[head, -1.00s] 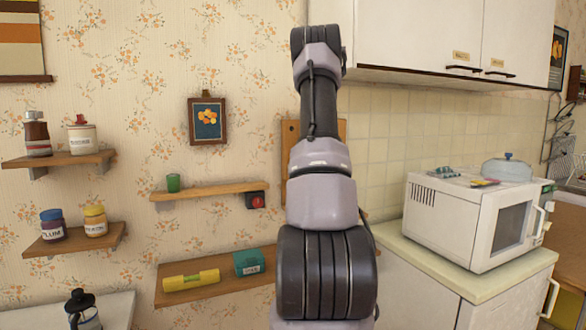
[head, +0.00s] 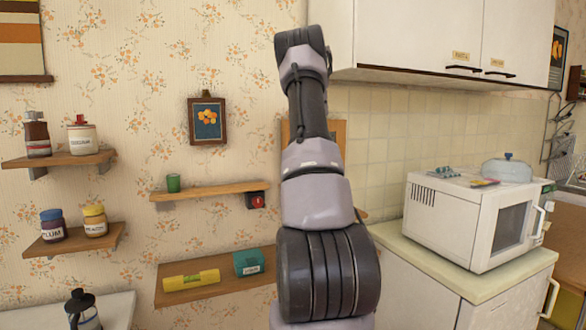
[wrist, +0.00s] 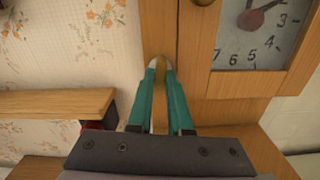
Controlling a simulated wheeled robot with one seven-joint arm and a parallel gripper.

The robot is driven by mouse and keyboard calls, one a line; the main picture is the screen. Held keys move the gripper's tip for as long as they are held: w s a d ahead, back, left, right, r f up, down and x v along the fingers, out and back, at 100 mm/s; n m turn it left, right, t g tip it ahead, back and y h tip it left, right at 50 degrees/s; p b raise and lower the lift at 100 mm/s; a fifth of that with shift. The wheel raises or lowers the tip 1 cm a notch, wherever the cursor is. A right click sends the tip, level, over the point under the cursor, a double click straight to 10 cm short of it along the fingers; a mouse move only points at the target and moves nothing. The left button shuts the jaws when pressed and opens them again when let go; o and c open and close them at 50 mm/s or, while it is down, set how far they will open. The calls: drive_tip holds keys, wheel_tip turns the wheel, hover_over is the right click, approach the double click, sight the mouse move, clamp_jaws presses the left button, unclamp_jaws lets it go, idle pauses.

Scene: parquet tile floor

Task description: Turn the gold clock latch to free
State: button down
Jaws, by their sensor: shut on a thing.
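The wooden clock (wrist: 231,111) fills the right half of the wrist view, with its pale dial (wrist: 255,38) behind a wooden frame at the upper right. The gold latch (wrist: 158,62) shows as a small rounded bit at the left edge of the clock. My gripper (wrist: 158,68) has its teal fingers closed together at the tips on the latch, which hides most of it. In the head view the clock (head: 338,133) is largely hidden behind my arm, and the latch and gripper cannot be seen there.
A wooden shelf (head: 212,191) with a green cup (head: 173,183) and a red-buttoned box (head: 256,200) lies left of the clock. A cabinet (head: 420,35) overhangs at the upper right. A microwave (head: 470,215) stands right.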

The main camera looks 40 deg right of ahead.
drive_tip(key=shift+f+n, duration=0.1)
drive_tip(key=shift+n, duration=0.4)
drive_tip(key=c, duration=1)
unclamp_jaws()
drive_tip(key=shift+c, duration=0.2)
drive_tip(key=v, duration=0.7)
